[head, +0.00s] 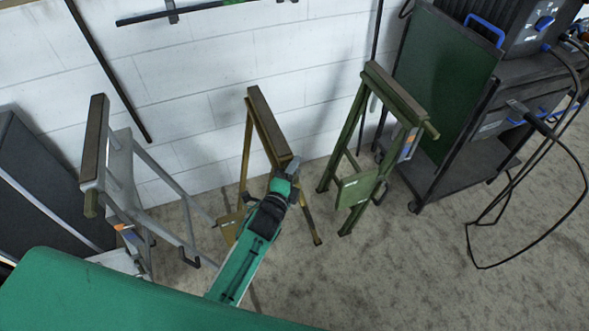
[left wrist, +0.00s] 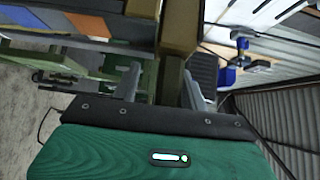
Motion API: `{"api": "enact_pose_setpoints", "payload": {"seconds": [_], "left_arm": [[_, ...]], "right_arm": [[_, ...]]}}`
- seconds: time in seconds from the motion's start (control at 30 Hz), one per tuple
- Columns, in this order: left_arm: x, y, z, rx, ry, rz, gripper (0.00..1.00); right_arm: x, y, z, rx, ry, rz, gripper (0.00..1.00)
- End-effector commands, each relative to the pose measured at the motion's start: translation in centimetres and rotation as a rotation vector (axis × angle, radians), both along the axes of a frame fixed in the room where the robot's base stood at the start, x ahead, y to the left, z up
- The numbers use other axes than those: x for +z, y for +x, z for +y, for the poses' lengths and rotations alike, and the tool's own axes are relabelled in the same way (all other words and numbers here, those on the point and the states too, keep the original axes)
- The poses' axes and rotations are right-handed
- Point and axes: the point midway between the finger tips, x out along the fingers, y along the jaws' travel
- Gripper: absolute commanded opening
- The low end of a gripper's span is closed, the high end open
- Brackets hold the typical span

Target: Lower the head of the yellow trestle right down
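The yellow trestle (head: 246,150) stands in the middle of the head view, by the wall, with a brown wooden bar as its head (head: 268,122). My left gripper (head: 292,168) is at the near end of that head. In the left wrist view, my left gripper's fingers (left wrist: 160,86) stand apart, with a yellowish-brown upright part of the trestle (left wrist: 172,72) between or just beyond them. A gap shows beside the left-hand finger; contact cannot be told. My own arm hides part of the trestle's near side. My right gripper is not in view.
A grey trestle (head: 95,140) stands to the left and a green trestle (head: 400,92) to the right. A dark cart (head: 455,170) with hanging cables is at the far right. A white block wall (head: 220,75) is behind. Open floor (head: 410,270) lies at the front right.

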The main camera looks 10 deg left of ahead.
Motion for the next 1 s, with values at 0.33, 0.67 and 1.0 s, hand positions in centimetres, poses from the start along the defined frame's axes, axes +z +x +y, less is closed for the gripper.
{"api": "enact_pose_setpoints", "payload": {"seconds": [0.33,0.67,1.0], "left_arm": [[0.0,-1.7,0.3,0.0,-0.001,-0.002,0.44],[0.0,-7.8,1.5,0.0,0.0,0.0,0.44],[0.0,-12.6,2.4,0.0,0.0,0.001,0.44]], "right_arm": [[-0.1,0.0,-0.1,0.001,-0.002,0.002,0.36],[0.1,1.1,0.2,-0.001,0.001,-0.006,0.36],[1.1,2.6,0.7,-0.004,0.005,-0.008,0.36]]}}
